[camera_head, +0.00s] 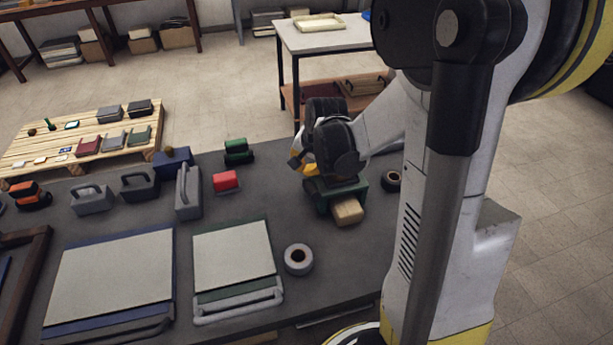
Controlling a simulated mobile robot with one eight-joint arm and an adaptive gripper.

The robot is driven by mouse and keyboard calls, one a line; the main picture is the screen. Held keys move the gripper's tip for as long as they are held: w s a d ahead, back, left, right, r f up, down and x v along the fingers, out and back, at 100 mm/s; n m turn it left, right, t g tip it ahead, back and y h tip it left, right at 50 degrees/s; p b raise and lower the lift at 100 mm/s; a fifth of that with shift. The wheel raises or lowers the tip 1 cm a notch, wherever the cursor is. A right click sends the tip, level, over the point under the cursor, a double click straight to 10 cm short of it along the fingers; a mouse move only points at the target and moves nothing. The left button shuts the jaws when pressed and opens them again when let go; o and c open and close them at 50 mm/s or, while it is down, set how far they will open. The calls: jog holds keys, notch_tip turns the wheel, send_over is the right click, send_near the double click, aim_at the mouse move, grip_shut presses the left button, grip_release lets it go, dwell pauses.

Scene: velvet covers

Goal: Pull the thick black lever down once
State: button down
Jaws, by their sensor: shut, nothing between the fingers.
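My gripper (302,166) is shut and empty, low over the right part of the dark table. It is at the back left of a dark green block-like device (322,197) with a tan block (348,211) at its front; my wrist covers much of that device, and contact cannot be told. I cannot single out the thick black lever for sure. A dark box with a thick black handle (140,182) stands at the table's back left, well left of my gripper. A thick dark bar (112,328) lies along the front of a blue-edged pale panel (112,276).
Grey handled boxes (93,200), a red block (226,181), a green-and-black item (238,150) and a tape roll (298,259) share the table (215,216). A green-edged panel (232,253) is left of the roll. A pallet (70,166) lies behind. My arm hides the table's right side.

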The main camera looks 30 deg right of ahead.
jog(key=shift+w+d+r+p, duration=0.1)
jog(key=shift+w+r+p, duration=0.25)
jog(key=shift+r+p, duration=0.35)
jog(key=shift+w+d+r+p, duration=0.1)
jog(key=shift+w+r+p, duration=0.3)
jog(key=shift+r, duration=0.45)
jog(key=shift+w+d+r+p, duration=0.1)
jog(key=shift+w+r+p, duration=0.15)
jog(key=shift+r+p, duration=0.5)
jog(key=shift+a, duration=0.1)
jog(key=s+a+r+n+t, duration=0.1)
jog(key=s+a+r+n, duration=0.4)
jog(key=s, duration=0.4)
jog(key=s+a+r+n+t, duration=0.1)
jog(key=s+a+r+n, duration=0.5)
jog(key=s+a, duration=0.4)
jog(key=shift+a+r+t, duration=0.25)
jog(key=shift+r+t, duration=0.05)
jog(key=shift+r, duration=0.2)
jog(key=shift+w, duration=0.1)
